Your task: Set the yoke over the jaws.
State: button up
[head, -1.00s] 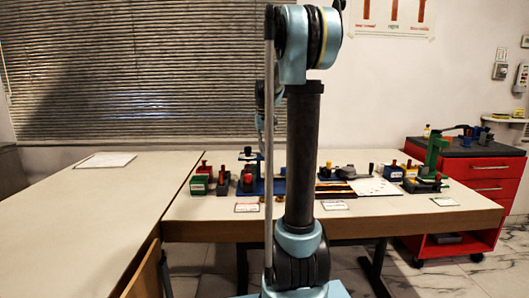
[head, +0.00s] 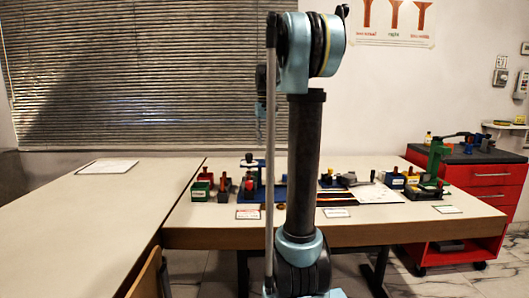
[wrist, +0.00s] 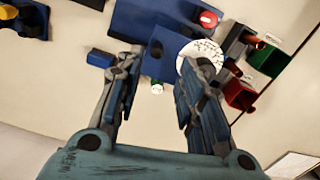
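My gripper (wrist: 162,68) is open and empty in the wrist view, with its two fingers apart over a blue plate (wrist: 163,38). A white round dial with dark marks (wrist: 197,52) lies beside and partly behind the right finger. A blue base (head: 277,193) with a tall blue and dark fixture (head: 250,166) stands on the table in the head view, partly hidden by my arm. I cannot tell which part is the yoke or the jaws. The fingertips do not visibly touch anything.
Red (wrist: 238,95) and green (wrist: 267,60) bins stand right in the wrist view. A red knob (wrist: 208,18) and a small blue block (wrist: 100,58) are near the plate. A red cabinet (head: 470,195) is beside the table. The left table (head: 90,215) is mostly clear.

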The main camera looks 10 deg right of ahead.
jog(key=shift+r, duration=2)
jog(key=s+a+f+t, duration=0.1)
jog(key=s+f, duration=0.5)
jog(key=s, duration=0.5)
jog(key=s+a+f, duration=0.1)
jog(key=s+f, duration=0.5)
jog(key=s, duration=0.4)
jog(key=s+f+t, duration=0.1)
jog(key=s+f, duration=1.3)
jog(key=f, duration=0.4)
jog(key=shift+s+a, duration=0.25)
jog(key=shift+a, duration=0.1)
jog(key=shift+w+f, duration=0.2)
jog(key=shift+w, duration=0.2)
